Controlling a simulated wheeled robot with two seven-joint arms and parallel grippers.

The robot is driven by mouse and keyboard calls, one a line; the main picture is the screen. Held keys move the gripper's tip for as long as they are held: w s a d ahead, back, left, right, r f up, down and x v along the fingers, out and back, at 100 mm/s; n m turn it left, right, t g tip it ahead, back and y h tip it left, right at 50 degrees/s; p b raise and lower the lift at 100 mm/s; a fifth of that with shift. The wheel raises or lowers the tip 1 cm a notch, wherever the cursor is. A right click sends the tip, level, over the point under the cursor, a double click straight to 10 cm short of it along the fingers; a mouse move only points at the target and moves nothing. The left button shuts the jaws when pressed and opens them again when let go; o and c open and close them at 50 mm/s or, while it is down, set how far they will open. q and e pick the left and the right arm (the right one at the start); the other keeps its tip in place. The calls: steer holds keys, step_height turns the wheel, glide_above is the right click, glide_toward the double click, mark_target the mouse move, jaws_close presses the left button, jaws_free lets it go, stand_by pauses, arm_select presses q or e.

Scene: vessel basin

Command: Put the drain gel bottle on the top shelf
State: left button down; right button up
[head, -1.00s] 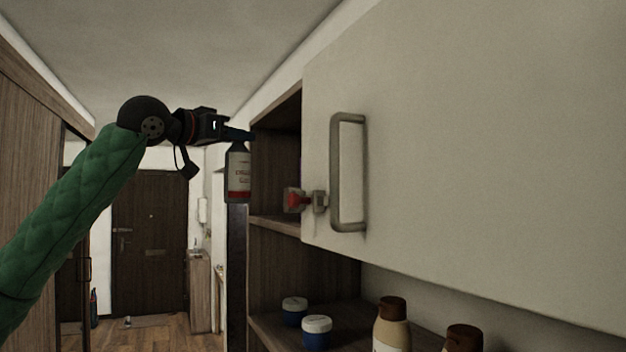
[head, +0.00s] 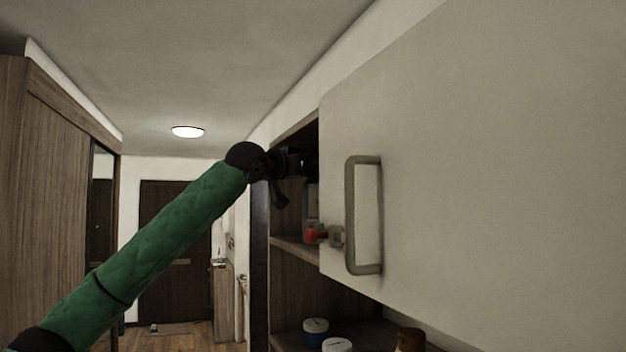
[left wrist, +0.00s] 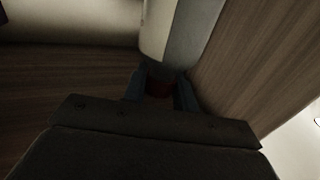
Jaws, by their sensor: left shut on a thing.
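My left gripper (head: 292,163) reaches into the upper compartment of the open-fronted cabinet, and its fingertips are hidden behind the white door in the head view. In the left wrist view its blue fingers (left wrist: 160,90) are shut on the drain gel bottle, whose dark red part (left wrist: 158,88) shows between them. In the head view only a pale part of the bottle (head: 312,197) shows below the gripper, beside the door edge. Whether its base touches the top shelf (head: 293,247) cannot be told. My right gripper is not in view.
The white door (head: 480,170) with a grey handle (head: 364,215) hides much of the cabinet. A red and grey piece (head: 312,233) sits at its edge, near the shelf. Lower down are blue jars with white lids (head: 315,326) and a brown-capped bottle (head: 411,340).

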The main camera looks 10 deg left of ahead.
mark_target(310, 182)
arm_select(q)
steer(key=f, duration=0.1)
steer(key=a+f, duration=0.1)
steer(key=shift+w+f, duration=0.1)
steer(key=shift+f, duration=0.25)
steer(key=shift+d, duration=0.2)
steer(key=shift+d+f, duration=0.1)
steer(key=shift+d, duration=0.05)
steer(key=c, duration=1.3)
jaws_free()
steer(key=shift+o, duration=1)
steer(key=shift+a, duration=0.3)
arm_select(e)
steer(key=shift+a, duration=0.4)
arm_select(q)
steer(key=shift+d, duration=0.1)
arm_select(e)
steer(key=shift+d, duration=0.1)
